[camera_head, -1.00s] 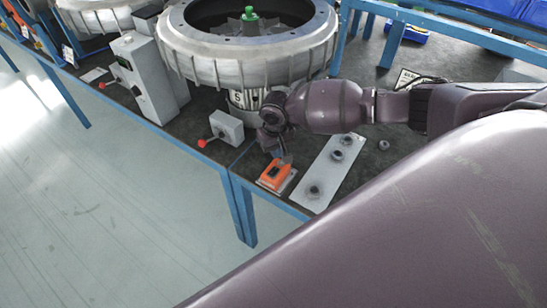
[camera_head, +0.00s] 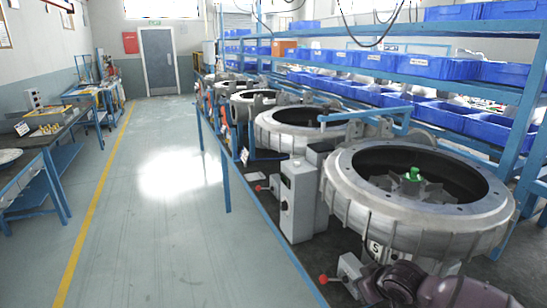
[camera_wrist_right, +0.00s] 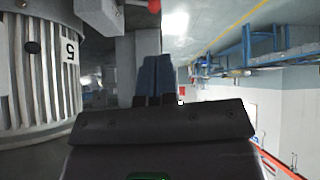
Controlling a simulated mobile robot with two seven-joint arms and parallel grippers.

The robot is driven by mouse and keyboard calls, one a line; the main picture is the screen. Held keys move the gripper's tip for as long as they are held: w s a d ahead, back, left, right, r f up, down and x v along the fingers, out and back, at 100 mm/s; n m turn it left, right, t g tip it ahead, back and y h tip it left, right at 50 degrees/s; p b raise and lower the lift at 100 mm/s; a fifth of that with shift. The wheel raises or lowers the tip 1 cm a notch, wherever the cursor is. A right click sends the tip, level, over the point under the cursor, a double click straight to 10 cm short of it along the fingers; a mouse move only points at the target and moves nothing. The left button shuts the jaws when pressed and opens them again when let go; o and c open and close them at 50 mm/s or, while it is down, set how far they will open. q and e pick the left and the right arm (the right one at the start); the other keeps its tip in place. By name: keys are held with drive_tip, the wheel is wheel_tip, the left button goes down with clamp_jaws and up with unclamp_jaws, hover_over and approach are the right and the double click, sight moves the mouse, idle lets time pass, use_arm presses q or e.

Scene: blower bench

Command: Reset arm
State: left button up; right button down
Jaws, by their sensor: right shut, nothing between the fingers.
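My right arm (camera_head: 440,288) shows at the bottom right of the head view, beside the lower wall of the nearest blower housing (camera_head: 350,205). Its gripper fingers are not clear there. In the right wrist view my right gripper (camera_wrist_right: 155,62) has its two bluish fingers together, with nothing between them. The ribbed housing wall with a "5" label (camera_wrist_right: 70,50) stands to the left of the fingers in that view. My left gripper is in neither view.
A grey control box (camera_head: 297,200) and a small box with a red knob (camera_head: 348,268) stand by the bench edge near my right arm. Blue shelving with bins (camera_head: 425,66) runs behind the blowers. The floor (camera_head: 150,220) on the left is clear.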

drive_tip(key=s+a+n+t+y+b, duration=0.1)
drive_tip(key=s+a+t+y, duration=0.1)
drive_tip(key=s+a+t, duration=0.4)
drive_tip(key=s+d+f+m+h, duration=0.1)
drive_tip(key=s+d+f+m, duration=0.1)
drive_tip(key=s, duration=0.5)
drive_tip(key=s+d+f+m+g+h+b, duration=0.1)
drive_tip(key=s+d+f+m+h, duration=0.1)
drive_tip(key=s+d+f, duration=0.3)
drive_tip(key=s+d+f+m+h, duration=0.2)
drive_tip(key=s+f, duration=0.4)
drive_tip(key=s, duration=0.4)
drive_tip(key=shift+d+g+b, duration=0.35)
drive_tip(key=shift+d+g, duration=0.05)
drive_tip(key=shift+d, duration=0.45)
